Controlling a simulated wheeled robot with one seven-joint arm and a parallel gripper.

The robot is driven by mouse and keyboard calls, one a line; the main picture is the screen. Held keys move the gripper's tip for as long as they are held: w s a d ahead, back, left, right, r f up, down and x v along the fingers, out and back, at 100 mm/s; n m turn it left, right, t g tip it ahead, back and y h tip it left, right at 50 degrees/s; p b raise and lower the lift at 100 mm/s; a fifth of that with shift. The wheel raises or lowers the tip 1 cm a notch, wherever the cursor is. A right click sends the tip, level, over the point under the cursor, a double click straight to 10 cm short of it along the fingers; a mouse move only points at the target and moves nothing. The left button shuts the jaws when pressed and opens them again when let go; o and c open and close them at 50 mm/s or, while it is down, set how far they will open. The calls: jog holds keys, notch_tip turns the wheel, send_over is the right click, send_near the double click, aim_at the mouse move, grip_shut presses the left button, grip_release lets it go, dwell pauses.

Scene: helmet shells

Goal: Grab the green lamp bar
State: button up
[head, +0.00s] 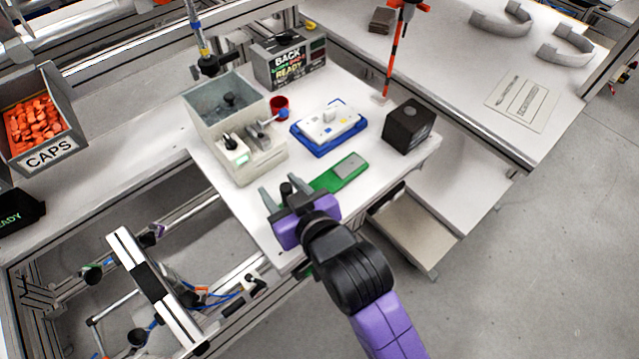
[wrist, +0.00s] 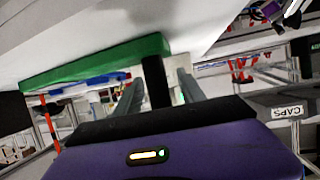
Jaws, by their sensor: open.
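The green lamp bar (head: 328,181) lies flat on the white table, with a grey plate on its far right end. In the wrist view the green bar (wrist: 95,62) runs across the upper left, with its near end close to the fingers. My gripper (head: 281,187) is open and empty, just left of the bar's near left end in the head view. In the wrist view its grey fingers (wrist: 160,88) stand apart with a black part between them. The bar is not between the fingers as far as I can see; the exact height gap cannot be told.
A blue tray with a white device (head: 330,122) lies behind the bar. A black box (head: 408,127) stands right of it. A grey bin fixture (head: 235,125), red cup (head: 279,104) and display box (head: 288,62) stand farther back. The table's front strip is clear.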

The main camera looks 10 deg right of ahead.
grip_shut()
jog(key=shift+r, duration=0.15)
